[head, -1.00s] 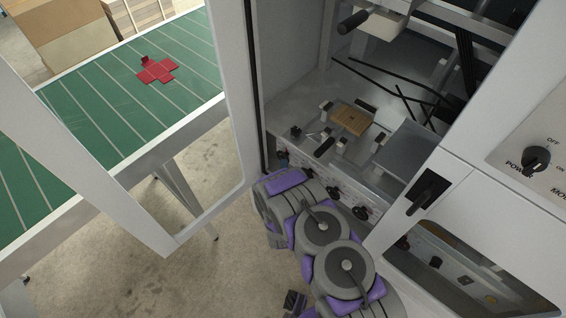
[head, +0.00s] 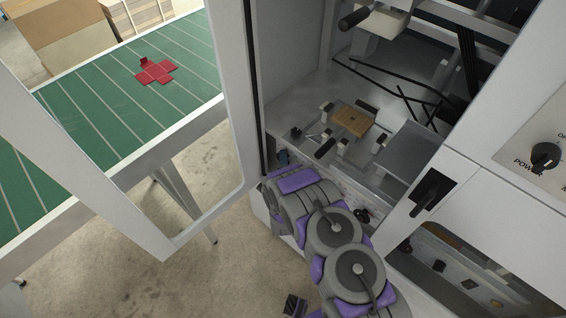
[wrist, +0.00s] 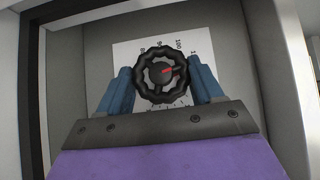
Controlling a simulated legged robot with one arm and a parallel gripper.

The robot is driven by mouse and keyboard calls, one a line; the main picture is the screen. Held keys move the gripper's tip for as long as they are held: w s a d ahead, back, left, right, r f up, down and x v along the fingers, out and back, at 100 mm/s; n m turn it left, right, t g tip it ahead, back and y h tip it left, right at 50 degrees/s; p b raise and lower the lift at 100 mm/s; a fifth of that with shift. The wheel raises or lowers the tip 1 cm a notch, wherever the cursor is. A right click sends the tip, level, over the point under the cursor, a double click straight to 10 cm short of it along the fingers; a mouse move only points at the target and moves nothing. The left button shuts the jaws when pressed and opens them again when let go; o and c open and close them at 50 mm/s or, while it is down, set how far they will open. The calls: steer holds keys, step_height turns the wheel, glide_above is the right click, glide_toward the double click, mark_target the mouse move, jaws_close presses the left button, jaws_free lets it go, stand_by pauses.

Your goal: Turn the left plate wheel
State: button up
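The plate wheel (wrist: 161,73) is a black scalloped handwheel with a red pointer at its hub. It sits in front of a white numbered dial plate (wrist: 124,54) on a grey wall, in the wrist view. My gripper (wrist: 163,80) has two blue fingers, one on each side of the wheel's lower half. The fingers are apart, and the wheel's rim lies between their tips in the picture. I cannot tell whether they touch it. In the head view my arm hides the gripper and this wheel.
A dark knob (head: 362,215) shows beside my arm on the machine front. The open door frame (head: 226,90) stands left of my arm. A green conveyor table (head: 110,95) with a red cross-shaped blank (head: 155,72) lies beyond it. A cabinet door with a black latch (head: 432,192) is at right.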

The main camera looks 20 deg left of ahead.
steer(key=c, duration=0.6)
steer(key=shift+r+p, duration=0.1)
steer(key=shift+p, duration=0.45)
steer(key=n+g+h+p, duration=0.5)
steer(key=a+n+g+h+p, duration=0.1)
steer(key=n+g+h+p, duration=0.1)
steer(key=h+p, duration=0.1)
steer(key=shift+r+n, duration=0.3)
steer(key=shift+r, duration=0.05)
steer(key=shift+w+r+g+h, duration=0.15)
steer(key=shift+g+h, duration=0.15)
steer(key=shift+h, duration=0.1)
stand_by(0.3)
